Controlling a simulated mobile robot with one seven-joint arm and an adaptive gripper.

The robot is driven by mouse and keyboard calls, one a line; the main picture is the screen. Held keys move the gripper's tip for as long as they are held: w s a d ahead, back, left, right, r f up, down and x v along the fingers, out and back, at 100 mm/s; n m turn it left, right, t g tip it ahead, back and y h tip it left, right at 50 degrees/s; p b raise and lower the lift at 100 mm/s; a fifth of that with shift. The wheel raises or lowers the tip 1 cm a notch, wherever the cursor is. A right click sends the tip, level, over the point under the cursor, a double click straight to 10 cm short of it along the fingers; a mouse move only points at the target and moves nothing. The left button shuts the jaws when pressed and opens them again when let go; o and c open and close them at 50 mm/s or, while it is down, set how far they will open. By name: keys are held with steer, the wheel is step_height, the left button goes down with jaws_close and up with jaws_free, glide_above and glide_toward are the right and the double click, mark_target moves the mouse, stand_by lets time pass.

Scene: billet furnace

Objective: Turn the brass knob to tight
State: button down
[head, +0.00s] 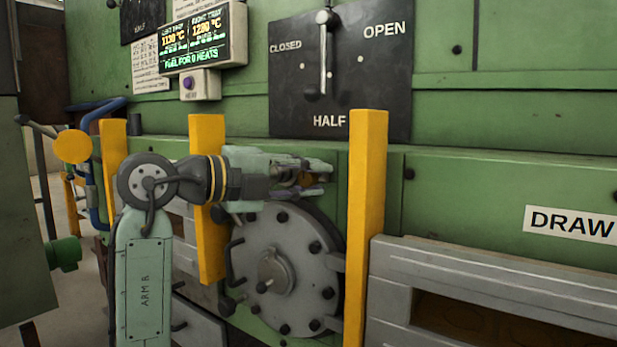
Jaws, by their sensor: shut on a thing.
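My gripper (318,178) reaches in from the left, just above the round grey hatch and left of the right yellow post. Its fingers are closed around a small brass-coloured thing, apparently the brass knob (307,180), on the green furnace front. Most of the knob is hidden by the fingers, so its turn position and any tight marking cannot be read.
A round bolted grey hatch (305,258) lies just below my gripper. Yellow posts stand left (207,255) and right (364,240) of it. Above are a black lever plate (385,90) marked CLOSED, HALF and OPEN, and a lit display (203,38).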

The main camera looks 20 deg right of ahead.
steer(key=c, duration=1.3)
jaws_free()
steer(key=shift+c, duration=0.2)
steer(key=shift+a, duration=0.1)
steer(key=v, duration=1.1)
steer(key=shift+a, duration=0.4)
steer(key=shift+s, duration=0.1)
